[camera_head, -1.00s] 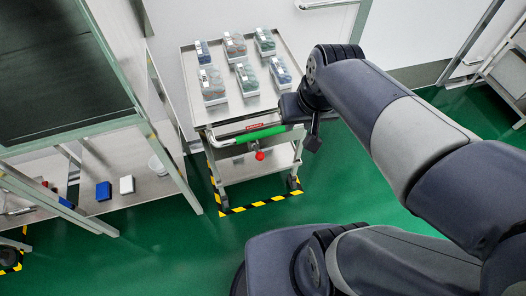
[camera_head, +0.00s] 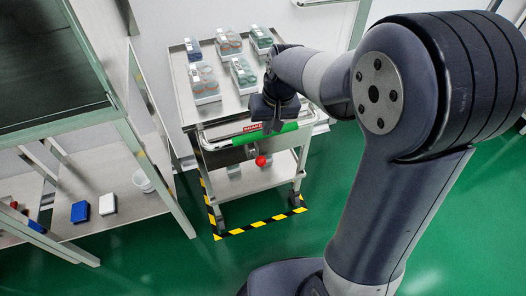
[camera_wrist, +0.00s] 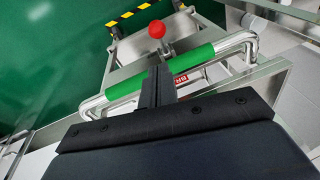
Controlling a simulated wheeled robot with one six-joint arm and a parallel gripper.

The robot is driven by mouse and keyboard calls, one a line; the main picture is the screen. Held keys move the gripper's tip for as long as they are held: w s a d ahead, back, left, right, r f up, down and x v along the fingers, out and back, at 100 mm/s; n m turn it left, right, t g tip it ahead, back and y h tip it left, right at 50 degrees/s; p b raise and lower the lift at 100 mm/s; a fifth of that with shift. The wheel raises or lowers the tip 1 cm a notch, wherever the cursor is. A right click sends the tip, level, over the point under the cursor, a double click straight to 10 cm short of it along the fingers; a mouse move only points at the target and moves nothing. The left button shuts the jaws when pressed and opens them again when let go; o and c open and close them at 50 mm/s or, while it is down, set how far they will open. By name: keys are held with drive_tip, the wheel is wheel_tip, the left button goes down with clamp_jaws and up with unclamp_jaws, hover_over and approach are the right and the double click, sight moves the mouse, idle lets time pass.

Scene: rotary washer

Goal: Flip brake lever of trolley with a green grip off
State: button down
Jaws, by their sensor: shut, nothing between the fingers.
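The trolley (camera_head: 190,109) is a steel cart with a green grip (camera_head: 264,134) on its handle bar. The green grip also crosses the wrist view (camera_wrist: 126,87). A lever with a red ball knob (camera_head: 260,161) sticks out below the grip at the trolley's front. The knob shows clearly in the wrist view (camera_wrist: 157,29), beyond the grip and past my fingertips. My gripper (camera_head: 270,129) is shut and empty, above the handle near the grip. In the wrist view its fingers (camera_wrist: 158,68) point toward the knob and appear apart from it.
Several clear boxes of small parts (camera_head: 204,82) stand on the trolley's top. Yellow-black floor tape (camera_head: 262,223) borders the trolley's front. A steel rack (camera_head: 120,208) with a blue box (camera_head: 80,211) and a white box (camera_head: 108,204) stands at left. Green floor (camera_head: 195,265) in front is open.

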sight(258, 158)
idle(0.3)
drive_tip(key=f, duration=0.3)
drive_tip(key=w+a+f+b, duration=0.1)
drive_tip(key=f, duration=0.6)
drive_tip(key=shift+w+a+b, duration=0.15)
drive_tip(key=shift+a+b, duration=0.1)
drive_tip(key=shift+b, duration=0.15)
drive_tip(key=shift+f+b, duration=0.1)
drive_tip(key=shift+b, duration=0.25)
